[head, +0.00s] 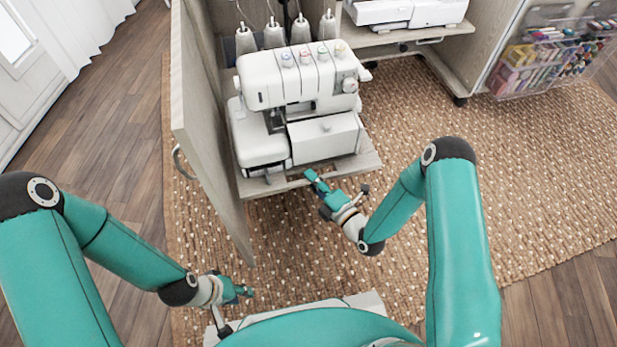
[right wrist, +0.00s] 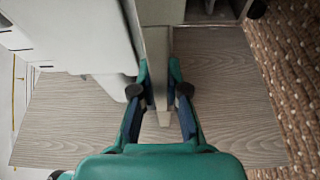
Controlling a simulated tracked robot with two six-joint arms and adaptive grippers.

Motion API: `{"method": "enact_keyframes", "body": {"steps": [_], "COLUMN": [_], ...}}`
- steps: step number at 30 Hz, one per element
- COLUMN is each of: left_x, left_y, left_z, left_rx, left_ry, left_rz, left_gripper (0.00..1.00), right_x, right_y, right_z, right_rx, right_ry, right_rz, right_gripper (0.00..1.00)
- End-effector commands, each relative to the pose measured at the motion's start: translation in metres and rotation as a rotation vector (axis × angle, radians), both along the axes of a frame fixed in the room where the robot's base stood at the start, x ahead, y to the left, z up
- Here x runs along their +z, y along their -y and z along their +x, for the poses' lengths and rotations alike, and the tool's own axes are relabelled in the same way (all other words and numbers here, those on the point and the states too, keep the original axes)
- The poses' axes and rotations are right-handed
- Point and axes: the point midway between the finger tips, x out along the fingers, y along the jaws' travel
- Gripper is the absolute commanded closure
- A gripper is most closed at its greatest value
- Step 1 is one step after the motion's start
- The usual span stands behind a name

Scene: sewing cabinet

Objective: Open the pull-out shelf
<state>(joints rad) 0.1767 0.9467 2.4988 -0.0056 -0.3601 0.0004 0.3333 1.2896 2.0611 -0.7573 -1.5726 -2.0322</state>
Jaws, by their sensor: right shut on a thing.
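The pull-out shelf (head: 368,162) is a pale wood board low in the cabinet, standing out under a white overlock sewing machine (head: 300,110). My right gripper (head: 312,178) is at the shelf's front edge, near a cut-out in it.
A cabinet door (head: 205,130) with a curved handle (head: 180,162) stands open left of the shelf. Thread cones (head: 275,35) stand behind the machine. A woven rug (head: 540,150) leaves free floor to the right. A clear organiser (head: 550,60) hangs at the upper right.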

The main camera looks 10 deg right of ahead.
Motion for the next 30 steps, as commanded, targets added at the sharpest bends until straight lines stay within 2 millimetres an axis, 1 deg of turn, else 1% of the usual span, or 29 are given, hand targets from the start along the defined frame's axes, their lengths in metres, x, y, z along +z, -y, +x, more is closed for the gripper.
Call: {"method": "enact_keyframes", "body": {"steps": [1, 3, 4, 5, 6, 14, 19, 23, 30], "left_x": [0.0, 0.0, 0.0, 0.0, 0.0, 0.0, 0.0, 0.0, 0.0], "left_y": [0.0, 0.0, 0.0, 0.0, 0.0, 0.0, 0.0, 0.0, 0.0], "left_z": [0.0, 0.0, 0.0, 0.0, 0.0, 0.0, 0.0, 0.0, 0.0], "left_rx": [0.0, 0.0, 0.0, 0.0, 0.0, 0.0, 0.0, 0.0, 0.0], "left_ry": [0.0, 0.0, 0.0, 0.0, 0.0, 0.0, 0.0, 0.0, 0.0], "left_rz": [0.0, 0.0, 0.0, 0.0, 0.0, 0.0, 0.0, 0.0, 0.0], "left_gripper": [0.66, 0.66, 0.66, 0.66, 0.66, 0.66, 0.66, 0.66, 0.66], "right_x": [-0.003, -0.003, -0.003, -0.003, -0.003, -0.002, -0.002, -0.002, -0.003], "right_y": [0.004, 0.004, 0.004, 0.004, 0.003, 0.001, 0.005, 0.014, 0.036], "right_z": [0.001, 0.001, 0.001, 0.001, 0.001, 0.001, -0.008, -0.026, -0.07], "right_rx": [-0.012, -0.012, -0.012, -0.011, -0.01, -0.003, -0.004, -0.005, -0.008], "right_ry": [-0.008, -0.008, -0.008, -0.009, -0.009, -0.005, -0.007, -0.009, -0.009], "right_rz": [-0.004, -0.004, -0.004, -0.003, -0.003, -0.001, -0.002, 0.0, 0.001], "right_gripper": [1.0, 1.0, 0.82, 0.77, 0.75, 0.75, 0.75, 0.75, 0.75]}}
